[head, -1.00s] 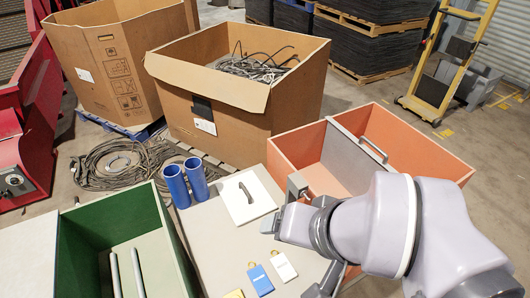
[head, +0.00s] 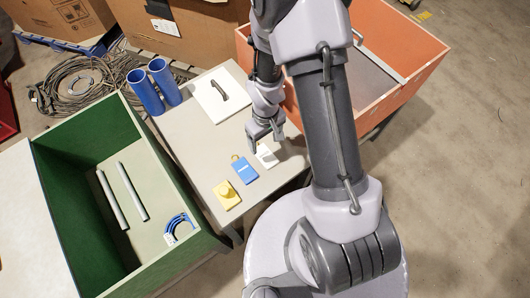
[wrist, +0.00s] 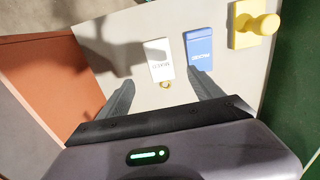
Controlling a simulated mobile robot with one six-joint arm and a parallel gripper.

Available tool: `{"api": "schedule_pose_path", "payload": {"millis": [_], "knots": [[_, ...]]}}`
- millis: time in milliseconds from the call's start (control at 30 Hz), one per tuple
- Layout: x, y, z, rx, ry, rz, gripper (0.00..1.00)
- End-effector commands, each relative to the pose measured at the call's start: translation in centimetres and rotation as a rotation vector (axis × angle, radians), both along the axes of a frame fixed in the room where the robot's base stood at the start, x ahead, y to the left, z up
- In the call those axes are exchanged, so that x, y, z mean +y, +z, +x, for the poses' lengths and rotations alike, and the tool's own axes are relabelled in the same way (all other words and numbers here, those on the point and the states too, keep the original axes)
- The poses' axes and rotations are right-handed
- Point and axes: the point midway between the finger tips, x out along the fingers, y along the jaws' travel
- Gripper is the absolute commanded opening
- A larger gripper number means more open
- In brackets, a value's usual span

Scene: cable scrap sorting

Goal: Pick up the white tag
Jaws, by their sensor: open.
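The white tag (head: 267,155) lies flat on the grey table, with dark lettering and a small brass-coloured ring. It also shows in the wrist view (wrist: 158,58), ahead of and between my fingers. My gripper (head: 264,135) is open and empty above the table, close to the tag; in the wrist view the two dark fingers (wrist: 165,92) stand apart. I cannot tell the exact height above the tag. A blue tag (head: 244,170) lies right beside the white one, and a yellow tag with a knob (head: 227,194) lies past it.
A green bin (head: 65,180) with grey rods and a blue cable piece stands left. An orange bin (head: 410,65) stands right. Coiled cable lies on the floor behind.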

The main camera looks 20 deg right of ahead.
Motion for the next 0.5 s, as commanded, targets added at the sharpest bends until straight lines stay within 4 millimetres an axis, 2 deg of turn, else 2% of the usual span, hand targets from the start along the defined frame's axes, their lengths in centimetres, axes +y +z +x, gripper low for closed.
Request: {"api": "schedule_pose_path", "payload": {"millis": [33,100,367,500], "knots": [[0.0,-2.0,-0.1,0.003,-0.001,0.000,0.75],[0.0,-3.4,-0.1,0.003,-0.002,0.000,0.75],[0.0,-6.1,-0.2,0.001,-0.002,0.001,0.75],[-0.1,-9.1,-0.4,0.002,-0.002,0.000,0.75]]}}
